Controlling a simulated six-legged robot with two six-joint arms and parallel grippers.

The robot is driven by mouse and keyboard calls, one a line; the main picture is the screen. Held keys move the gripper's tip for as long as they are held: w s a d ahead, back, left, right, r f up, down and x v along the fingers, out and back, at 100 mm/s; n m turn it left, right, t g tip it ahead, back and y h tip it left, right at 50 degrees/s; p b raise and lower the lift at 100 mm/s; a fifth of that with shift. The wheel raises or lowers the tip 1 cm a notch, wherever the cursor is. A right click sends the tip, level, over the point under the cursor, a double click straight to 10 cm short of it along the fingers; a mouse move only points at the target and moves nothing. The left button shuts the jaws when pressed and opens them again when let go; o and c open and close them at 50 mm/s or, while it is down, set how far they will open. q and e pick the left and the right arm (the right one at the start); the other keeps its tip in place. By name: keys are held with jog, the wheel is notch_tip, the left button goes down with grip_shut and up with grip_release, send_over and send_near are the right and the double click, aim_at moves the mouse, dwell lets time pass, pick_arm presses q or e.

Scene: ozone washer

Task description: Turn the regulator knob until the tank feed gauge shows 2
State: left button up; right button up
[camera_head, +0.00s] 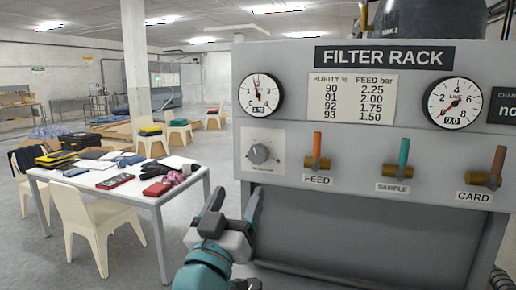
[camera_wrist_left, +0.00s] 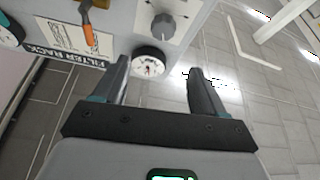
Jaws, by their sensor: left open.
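The grey regulator knob (camera_head: 259,153) sits on a pale plate at the left of the grey filter rack panel. It also shows in the left wrist view (camera_wrist_left: 162,24). A round white gauge (camera_head: 260,94) is above the knob; its red needle points nearly straight up, slightly left. Its small number box looks like 1.79, but is hard to read. It also shows in the left wrist view (camera_wrist_left: 148,62). My left gripper (camera_head: 236,194) is open and empty, below and left of the knob, apart from it. My right gripper is not in view.
FEED (camera_head: 317,152), SAMPLE (camera_head: 403,161) and CARD (camera_head: 495,167) valve handles stand out right of the knob. A white table (camera_head: 153,206) with books and chairs stand at left.

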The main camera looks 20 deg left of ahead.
pick_arm(q)
jog(key=p, duration=0.3)
send_near(257, 155)
jog(key=x, duration=0.4)
jog(key=w+r+p, duration=0.2)
jog(key=w, duration=0.1)
jog(key=shift+r, duration=0.2)
jog(key=w, duration=0.1)
jog(key=w+p, duration=0.1)
jog(key=w, duration=0.1)
jog(key=shift+w+a, duration=0.15)
jog(key=shift+a, duration=0.1)
jog(key=shift+s+d+r, duration=0.15)
jog(key=shift+s+r, duration=0.05)
jog(key=shift+s, duration=0.3)
jog(key=shift+w+f, duration=0.15)
jog(key=shift+w, duration=0.15)
jog(key=c, duration=1)
jog(key=shift+o, duration=0.2)
jog(key=m+b, duration=0.1)
jog(key=m+h+b, duration=0.1)
jog(key=b, duration=0.1)
jog(key=shift+f+b, duration=0.3)
jog(key=shift+r+m, duration=0.1)
jog(key=shift+m, duration=0.2)
jog(key=shift+r+h, duration=0.2)
jog(key=shift+h, duration=0.1)
